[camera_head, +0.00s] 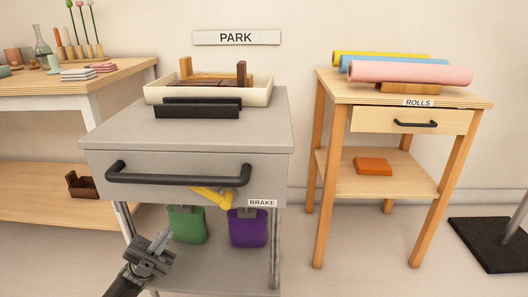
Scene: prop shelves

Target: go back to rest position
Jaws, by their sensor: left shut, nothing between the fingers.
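My left gripper (158,243) comes in from the lower left and is shut and empty. It is in front of the lower left part of the grey cart (200,133), below its black handle (180,174). I cannot tell whether it touches the cart's leg. My right gripper does not show. A yellow lever (212,196) sits under the cart's top, left of the BRAKE label (262,203).
A green container (187,224) and a purple one (248,228) are under the cart top. A cream tray (262,96) stands on it. A wooden table (120,74) is left; a ROLLS stand (460,97) is right. A dark base (490,245) lies far right.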

